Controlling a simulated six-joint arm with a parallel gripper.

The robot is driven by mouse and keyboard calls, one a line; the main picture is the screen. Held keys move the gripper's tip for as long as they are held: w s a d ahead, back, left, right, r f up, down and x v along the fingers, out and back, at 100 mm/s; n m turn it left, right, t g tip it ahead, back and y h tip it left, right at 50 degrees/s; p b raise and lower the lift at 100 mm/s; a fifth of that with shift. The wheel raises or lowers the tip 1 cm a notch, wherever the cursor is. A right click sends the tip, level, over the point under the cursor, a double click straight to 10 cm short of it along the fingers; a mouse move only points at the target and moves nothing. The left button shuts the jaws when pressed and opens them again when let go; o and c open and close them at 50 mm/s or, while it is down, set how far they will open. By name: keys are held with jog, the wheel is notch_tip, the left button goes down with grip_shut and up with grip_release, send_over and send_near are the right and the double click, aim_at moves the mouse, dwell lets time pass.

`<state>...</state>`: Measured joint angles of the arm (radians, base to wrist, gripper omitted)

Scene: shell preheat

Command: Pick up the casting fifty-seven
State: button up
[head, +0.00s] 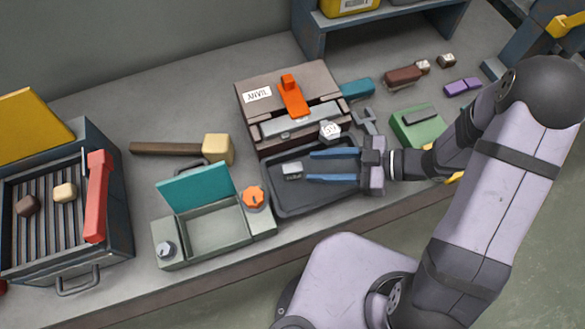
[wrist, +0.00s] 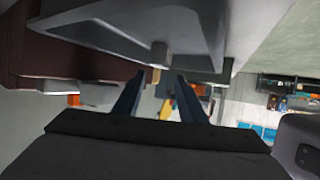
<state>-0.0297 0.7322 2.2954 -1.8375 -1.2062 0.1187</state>
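A small grey block (head: 292,170) with a pale face lies in the dark tray (head: 280,207) in the head view; I cannot read any number on it. A white-faced piece (head: 330,131) with dark figures sits at the tray's back edge, by the anvil box; its figures are too small to read surely. My gripper (head: 307,166) reaches in from the right over the tray. Its two blue fingers are apart, with the tips just right of the grey block, and nothing shows between them. In the wrist view, my gripper (wrist: 160,76) also shows spread fingers.
The brown box labelled ANVIL (head: 280,85) stands behind the tray. A teal-lidded grey box (head: 213,230) with an orange knob (head: 254,197) stands left of it. A mallet (head: 215,149), a grill-like rack (head: 45,215) and a green block (head: 420,127) are also around.

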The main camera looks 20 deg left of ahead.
aim_at(295, 168)
jog(key=shift+f+p+x, duration=0.15)
jog(key=shift+p+x, duration=0.1)
jog(key=shift+x, duration=1.05)
jog(key=shift+f+p+x, duration=0.2)
jog(key=shift+p+x, duration=0.05)
jog(key=shift+x, duration=1.05)
jog(key=shift+d, duration=0.15)
grip_shut()
